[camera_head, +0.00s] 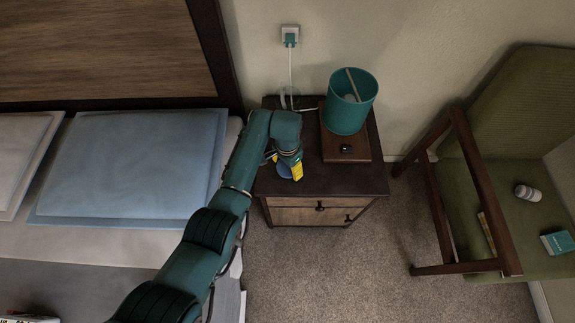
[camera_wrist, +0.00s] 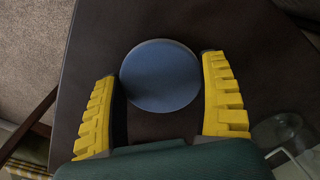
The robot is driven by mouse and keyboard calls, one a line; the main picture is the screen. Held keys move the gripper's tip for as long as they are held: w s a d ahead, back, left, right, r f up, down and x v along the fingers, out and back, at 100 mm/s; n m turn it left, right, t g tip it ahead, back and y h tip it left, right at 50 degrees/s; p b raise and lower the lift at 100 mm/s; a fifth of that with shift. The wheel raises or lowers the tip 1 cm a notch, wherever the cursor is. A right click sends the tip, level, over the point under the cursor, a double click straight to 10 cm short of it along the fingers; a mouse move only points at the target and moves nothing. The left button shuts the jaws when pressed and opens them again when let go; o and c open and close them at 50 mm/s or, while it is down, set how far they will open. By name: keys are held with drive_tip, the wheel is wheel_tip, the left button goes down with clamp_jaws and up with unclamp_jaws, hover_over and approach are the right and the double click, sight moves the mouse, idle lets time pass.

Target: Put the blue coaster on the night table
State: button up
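The blue coaster (camera_wrist: 161,76) is a flat round disc lying on the dark top of the night table (camera_wrist: 250,40). In the head view, a bit of the coaster (camera_head: 283,172) shows beside my yellow fingers, near the table's front left; the rest is hidden. My gripper (camera_wrist: 160,70) is open above the table, its two yellow fingers apart on either side of the coaster. The night table (camera_head: 350,180) also shows in the head view.
A teal lamp (camera_head: 350,102) stands on a brown base at the table's back right. A clear glass (camera_wrist: 277,130) stands behind my arm. The bed with a blue pillow (camera_head: 130,165) is at left, a green armchair (camera_head: 515,110) at right.

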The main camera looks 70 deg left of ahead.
drive_tip(key=o, duration=0.3)
drive_tip(key=shift+o, duration=0.2)
wheel_tip(320, 180, up, 12)
drive_tip(key=p, duration=0.4)
drive_tip(key=shift+r, duration=0.1)
